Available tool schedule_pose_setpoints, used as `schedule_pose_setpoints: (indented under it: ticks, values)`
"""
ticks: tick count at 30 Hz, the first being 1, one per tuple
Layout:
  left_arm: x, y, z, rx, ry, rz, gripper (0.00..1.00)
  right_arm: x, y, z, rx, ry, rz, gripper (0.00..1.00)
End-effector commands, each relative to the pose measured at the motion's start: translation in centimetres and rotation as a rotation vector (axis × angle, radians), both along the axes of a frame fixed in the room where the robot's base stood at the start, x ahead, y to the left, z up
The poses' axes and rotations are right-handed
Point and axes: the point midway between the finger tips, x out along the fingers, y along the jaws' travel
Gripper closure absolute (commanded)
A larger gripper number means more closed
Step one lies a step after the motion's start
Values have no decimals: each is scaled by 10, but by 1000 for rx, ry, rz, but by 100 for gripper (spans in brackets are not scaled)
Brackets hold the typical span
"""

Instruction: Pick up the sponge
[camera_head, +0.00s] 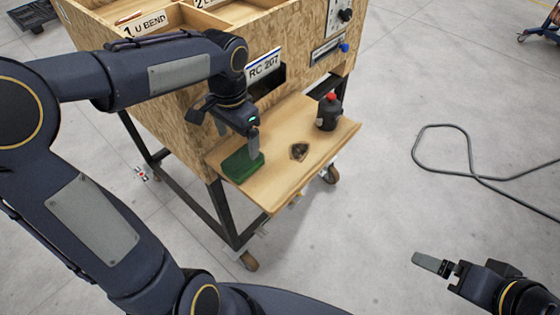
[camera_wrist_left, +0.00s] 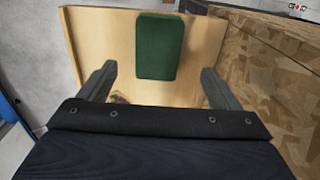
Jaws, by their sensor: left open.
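The green sponge (camera_head: 240,166) lies flat on the left part of the wooden shelf (camera_head: 285,185) in the head view. In the left wrist view the sponge (camera_wrist_left: 160,47) lies ahead of the fingers, between their lines. My left gripper (camera_head: 250,142) hangs just above the sponge, partly covering it in the head view. In the left wrist view its two fingers (camera_wrist_left: 158,88) are spread apart with nothing between them. My right gripper (camera_head: 432,264) is away from the shelf at the lower right; whether it is open cannot be told.
A dark bottle with a red cap (camera_head: 328,112) stands at the shelf's right end. A small dark metal part (camera_head: 299,151) lies mid-shelf. The wooden cart (camera_head: 190,80) rises behind. A black cable (camera_head: 445,150) lies on the open floor.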

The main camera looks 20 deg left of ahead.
Motion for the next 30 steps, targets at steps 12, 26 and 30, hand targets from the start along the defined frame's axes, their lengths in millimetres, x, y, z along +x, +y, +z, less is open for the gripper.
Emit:
schedule_pose_setpoints:
  ticks: [12,26,30]
  values:
    - [0,-1,-45,1,8,-4,15,0,0,5,0,0,0,0]
    - [0,-2,-78,2,1,-2,15,0,0,7,0,0,0,0]
    - [0,-2,-78,2,2,-2,29,0,0,7,0,0,0,0]
